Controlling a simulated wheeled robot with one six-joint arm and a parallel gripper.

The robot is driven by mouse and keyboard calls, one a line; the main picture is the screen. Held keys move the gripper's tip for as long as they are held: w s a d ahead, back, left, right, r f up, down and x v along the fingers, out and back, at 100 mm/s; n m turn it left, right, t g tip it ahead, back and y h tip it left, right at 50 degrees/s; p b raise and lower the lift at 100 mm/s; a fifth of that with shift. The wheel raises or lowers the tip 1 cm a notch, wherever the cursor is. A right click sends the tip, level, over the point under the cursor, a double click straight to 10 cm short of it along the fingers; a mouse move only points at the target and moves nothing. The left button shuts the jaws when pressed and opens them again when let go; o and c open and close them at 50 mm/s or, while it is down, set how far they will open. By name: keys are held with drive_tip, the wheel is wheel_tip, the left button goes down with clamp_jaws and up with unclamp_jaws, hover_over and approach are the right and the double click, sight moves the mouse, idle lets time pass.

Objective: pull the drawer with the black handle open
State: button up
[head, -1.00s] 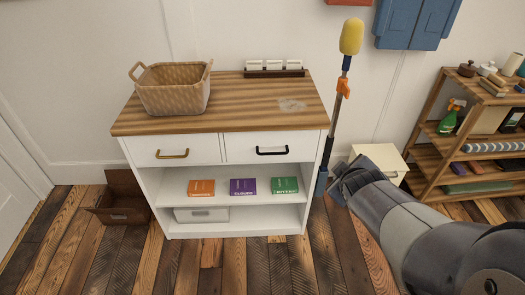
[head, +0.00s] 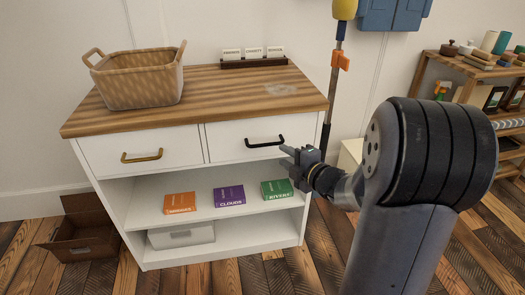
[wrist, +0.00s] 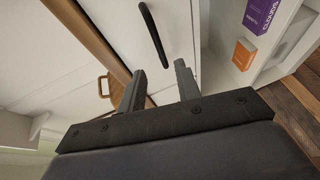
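The white drawer with the black handle (head: 230,135) is at the right of the cabinet's top row and looks shut, flush with the front. Its black bar handle (head: 265,143) is horizontal in the head view and also shows in the wrist view (wrist: 153,35). My gripper (head: 288,151) is in front of the drawer's right part, near the handle's right end. In the wrist view its two fingers (wrist: 159,75) stand apart with nothing between them. The handle lies ahead of the gap between them. Whether a finger touches it, I cannot tell.
The left drawer has a brass handle (head: 142,156). A wicker basket (head: 140,78) and a dark card holder (head: 254,63) stand on the wooden top (head: 215,86). Several coloured boxes lie on the shelf below. A yellow-headed pole (head: 337,65) stands to the right. An open brown box (head: 83,232) sits on the floor at left.

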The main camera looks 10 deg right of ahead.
sight(266, 145)
drive_tip(key=b+x, duration=0.2)
drive_tip(key=x, duration=0.8)
drive_tip(key=shift+c, duration=0.2)
clamp_jaws()
